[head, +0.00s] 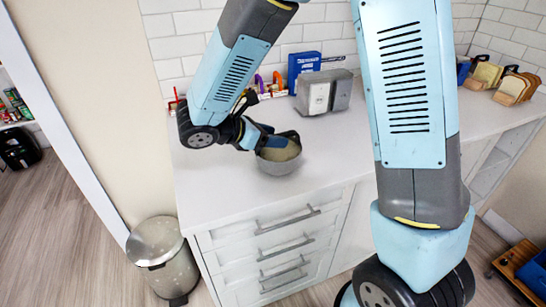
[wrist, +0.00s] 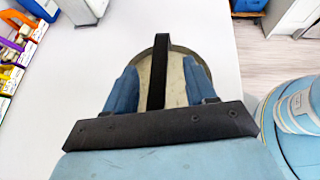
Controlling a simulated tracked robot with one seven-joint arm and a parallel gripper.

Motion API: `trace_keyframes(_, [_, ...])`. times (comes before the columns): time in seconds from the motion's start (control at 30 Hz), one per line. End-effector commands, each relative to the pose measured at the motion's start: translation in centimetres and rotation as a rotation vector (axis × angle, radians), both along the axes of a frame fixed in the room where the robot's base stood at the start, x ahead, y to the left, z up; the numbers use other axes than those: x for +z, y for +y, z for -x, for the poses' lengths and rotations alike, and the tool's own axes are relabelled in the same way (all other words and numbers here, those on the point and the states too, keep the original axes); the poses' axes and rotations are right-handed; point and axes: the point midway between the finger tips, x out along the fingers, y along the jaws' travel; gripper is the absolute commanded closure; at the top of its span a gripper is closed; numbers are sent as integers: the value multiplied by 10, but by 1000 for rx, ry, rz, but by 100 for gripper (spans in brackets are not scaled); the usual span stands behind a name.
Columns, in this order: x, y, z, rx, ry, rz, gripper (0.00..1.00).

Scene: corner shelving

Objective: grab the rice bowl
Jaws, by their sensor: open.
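The rice bowl (head: 280,162) is a round grey bowl with a pale beige filling, standing on the white counter (head: 225,190) near its front edge. In the wrist view the bowl (wrist: 176,68) lies just ahead of and between my fingers, its near part hidden by my gripper. My gripper (head: 274,142) is at the bowl's rim from the back left in the head view. In the wrist view my gripper (wrist: 160,85) is open, with blue fingers on either side of the bowl's filling. Whether the fingers touch the bowl I cannot tell.
A grey toaster-like box (head: 325,92) and a blue box (head: 303,66) stand at the back by the tiled wall. Small colourful items (wrist: 22,45) are at the left in the wrist view. A trash bin (head: 160,255) stands on the floor. The counter around the bowl is clear.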

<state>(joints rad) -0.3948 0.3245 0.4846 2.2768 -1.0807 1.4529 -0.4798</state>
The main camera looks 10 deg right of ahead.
Motion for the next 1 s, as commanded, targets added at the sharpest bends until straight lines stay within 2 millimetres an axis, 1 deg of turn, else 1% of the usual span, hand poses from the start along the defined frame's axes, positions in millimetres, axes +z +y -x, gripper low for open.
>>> trace_keyframes(0.17, [0,0,0,1,0,0,44])
trace_keyframes(0.2, [0,0,0,1,0,0,46])
trace_keyframes(0.77, [0,1,0,2,0,-1,100])
trace_keyframes(1.0, [0,1,0,2,0,-1,100])
